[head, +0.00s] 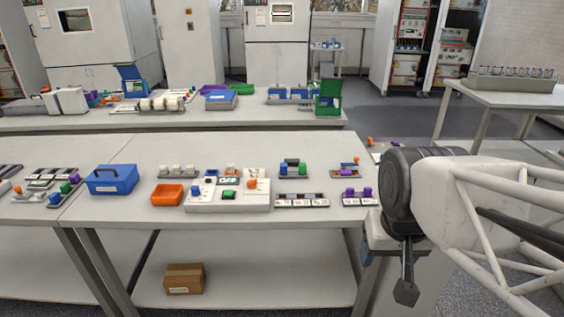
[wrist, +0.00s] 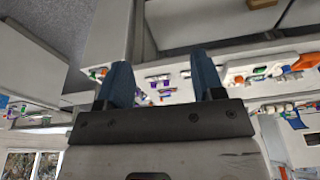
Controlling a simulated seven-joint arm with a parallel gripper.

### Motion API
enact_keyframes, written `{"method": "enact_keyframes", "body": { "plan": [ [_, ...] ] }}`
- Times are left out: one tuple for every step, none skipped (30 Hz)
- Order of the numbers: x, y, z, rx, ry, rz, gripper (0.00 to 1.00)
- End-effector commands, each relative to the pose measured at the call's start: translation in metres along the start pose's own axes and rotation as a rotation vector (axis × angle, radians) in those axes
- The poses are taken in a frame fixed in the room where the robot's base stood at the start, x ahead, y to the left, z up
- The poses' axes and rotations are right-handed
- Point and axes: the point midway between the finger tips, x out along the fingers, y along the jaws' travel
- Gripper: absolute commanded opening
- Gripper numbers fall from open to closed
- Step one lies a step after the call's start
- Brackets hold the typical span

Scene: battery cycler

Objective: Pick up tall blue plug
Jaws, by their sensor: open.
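A blue plug (head: 283,169) stands upright at the left end of a small dark rack on the front table, with a green plug (head: 303,168) at the right end. Several other blue pieces show on the back table, so height is hard to compare. My gripper is open and empty in the wrist view (wrist: 164,78), its two blue fingers spread wide. They are apart from the table and its parts. In the head view my arm is at the right, beyond the table's right edge, well away from the blue plug. I cannot make out the blue plug surely in the wrist view.
The front table (head: 130,215) also holds a blue toolbox (head: 112,180), an orange tray (head: 167,195), a white device (head: 240,197), a label strip (head: 302,200) and purple plugs (head: 367,192). A cardboard box (head: 184,278) lies on the lower shelf. Bare tabletop lies along the front edge.

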Motion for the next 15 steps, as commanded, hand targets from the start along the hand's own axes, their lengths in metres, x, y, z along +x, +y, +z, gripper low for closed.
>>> {"method": "enact_keyframes", "body": {
  "plan": [
    [-0.001,-0.001,-0.009,0.015,-0.004,0.000,0.62],
    [-0.002,-0.002,-0.014,0.027,-0.006,-0.001,0.62],
    [-0.003,-0.003,-0.022,0.044,-0.010,-0.001,0.62],
    [-0.004,-0.004,-0.028,0.059,-0.012,-0.001,0.62],
    [-0.004,-0.005,-0.035,0.073,-0.014,-0.001,0.62],
    [-0.005,-0.007,-0.044,0.094,-0.018,-0.001,0.62],
    [-0.006,-0.008,-0.051,0.110,-0.020,-0.001,0.62],
    [-0.006,-0.009,-0.059,0.127,-0.023,-0.001,0.62],
    [-0.007,-0.011,-0.069,0.149,-0.027,-0.001,0.62],
    [-0.007,-0.012,-0.076,0.165,-0.028,-0.001,0.62],
    [-0.007,-0.013,-0.083,0.183,-0.031,0.000,0.62],
    [-0.008,-0.015,-0.093,0.205,-0.034,0.000,0.62],
    [-0.008,-0.017,-0.100,0.221,-0.037,0.000,0.62],
    [-0.008,-0.018,-0.108,0.239,-0.039,0.001,0.62],
    [-0.007,-0.020,-0.118,0.261,-0.042,0.001,0.62]
  ]
}}
